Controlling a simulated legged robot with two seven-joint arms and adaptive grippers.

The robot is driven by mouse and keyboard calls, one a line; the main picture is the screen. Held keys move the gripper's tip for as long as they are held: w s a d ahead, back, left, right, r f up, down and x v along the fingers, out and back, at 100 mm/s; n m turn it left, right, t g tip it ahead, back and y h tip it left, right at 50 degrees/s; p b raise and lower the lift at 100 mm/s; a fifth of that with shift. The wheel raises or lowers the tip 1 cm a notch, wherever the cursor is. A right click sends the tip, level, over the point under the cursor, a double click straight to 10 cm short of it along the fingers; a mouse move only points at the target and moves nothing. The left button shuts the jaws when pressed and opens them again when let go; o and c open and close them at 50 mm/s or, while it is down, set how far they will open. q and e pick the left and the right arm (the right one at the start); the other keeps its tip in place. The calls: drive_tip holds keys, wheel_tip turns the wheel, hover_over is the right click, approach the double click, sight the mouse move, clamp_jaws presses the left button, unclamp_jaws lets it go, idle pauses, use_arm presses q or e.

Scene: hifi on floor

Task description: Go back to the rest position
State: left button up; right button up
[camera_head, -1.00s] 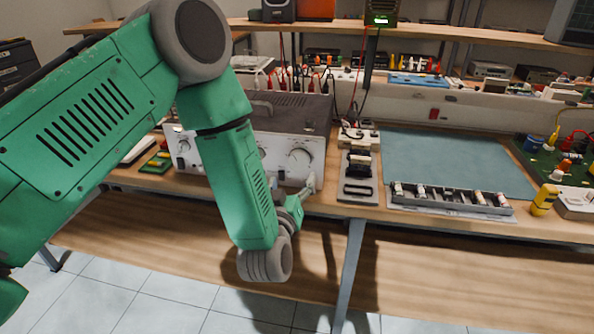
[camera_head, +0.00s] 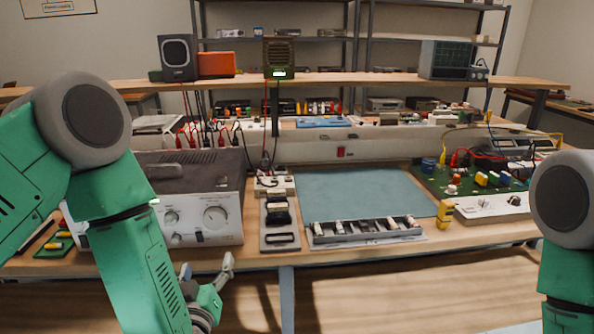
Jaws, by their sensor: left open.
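My left gripper (camera_head: 207,272) is open and empty, in front of the bench's front edge at the lower left. Its two fingers stand apart, below the front panel of the silver hifi amplifier (camera_head: 193,222). The amplifier sits on the wooden bench, its dark top partly hidden behind my left arm. My right arm shows at the right edge, hanging down. Its gripper is out of the picture.
The wooden bench (camera_head: 272,264) holds a blue-grey mat (camera_head: 362,190), a grey tray of small parts (camera_head: 365,231), a power strip (camera_head: 279,222) and a green circuit board (camera_head: 470,181). A shelf (camera_head: 350,80) with speakers runs behind. Open space lies before the bench.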

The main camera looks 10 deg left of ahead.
use_arm(q)
drive_tip(key=s+f+m+g+h, duration=0.4)
drive_tip(key=s+f+g, duration=0.5)
drive_tip(key=s+f, duration=0.65)
drive_tip(key=s+a+f+m+g, duration=0.1)
drive_tip(key=s+a+f+g, duration=0.1)
drive_tip(key=s, duration=0.5)
drive_tip(key=s+a+f+m+g, duration=0.1)
drive_tip(key=s+a+f+g, duration=0.1)
drive_tip(key=s+f+g, duration=0.2)
drive_tip(key=s+g, duration=0.1)
drive_tip(key=s, duration=0.2)
drive_tip(key=shift+f, duration=0.15)
drive_tip(key=shift+a, duration=0.1)
